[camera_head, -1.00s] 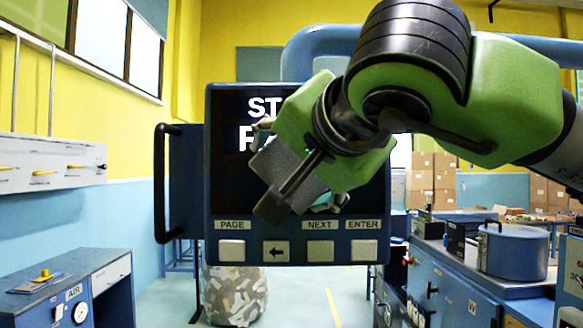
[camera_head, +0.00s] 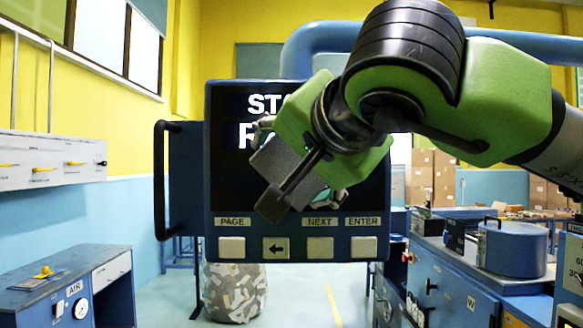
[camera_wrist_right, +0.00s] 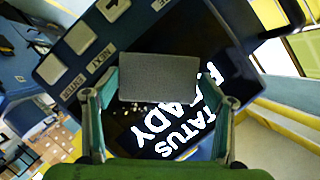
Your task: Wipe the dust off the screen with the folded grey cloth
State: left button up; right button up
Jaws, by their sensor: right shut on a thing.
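The screen (camera_head: 228,185) is a dark display in a blue panel, with white lettering at its top. My right gripper (camera_head: 268,168) is in front of the screen, shut on the folded grey cloth (camera_head: 277,160). In the right wrist view the cloth (camera_wrist_right: 160,78) lies flat between the two fingers, over the screen (camera_wrist_right: 185,45). Pale dust specks (camera_wrist_right: 135,110) show on the screen beside the cloth. I cannot tell whether the cloth touches the glass. My gripper and arm hide the right part of the screen in the head view. My left gripper is not in view.
A row of buttons (camera_head: 276,247) runs along the panel's lower edge, and a black handle (camera_head: 160,190) stands out at its left. A bin of scraps (camera_head: 235,292) is below. A blue bench with a pot (camera_head: 513,248) stands at the right.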

jog(key=shift+w, duration=0.7)
jog(key=shift+d, duration=0.1)
